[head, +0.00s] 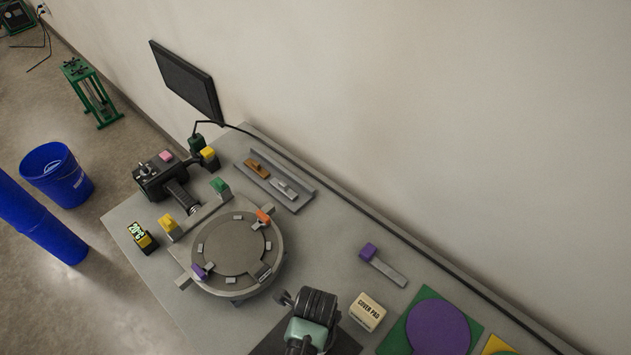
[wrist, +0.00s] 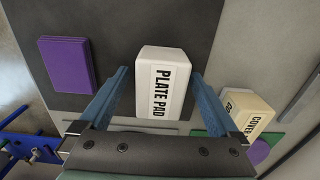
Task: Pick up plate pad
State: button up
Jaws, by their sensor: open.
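The plate pad (wrist: 165,80) is a white block with black "PLATE PAD" lettering, lying on a dark grey mat (wrist: 110,22) in the wrist view. My gripper (wrist: 160,76) is open, with one blue finger on each side of the plate pad. Gaps show between the fingers and the block, and nothing is gripped. In the head view my gripper (head: 307,325) is seen from above over the dark mat, and my arm end hides the plate pad there.
A cream cover pad (head: 367,311) stands close by on the right; it also shows in the wrist view (wrist: 248,112). A purple block (wrist: 68,65) lies left of the plate pad. The round clamp fixture (head: 235,250) is to the left in the head view.

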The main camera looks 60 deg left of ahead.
jog(key=shift+f, duration=0.1)
jog(key=c, duration=1.4)
jog(key=shift+c, duration=0.2)
notch_tip(320, 180, up, 10)
jog(key=shift+r+b, duration=0.1)
jog(key=shift+b, duration=0.4)
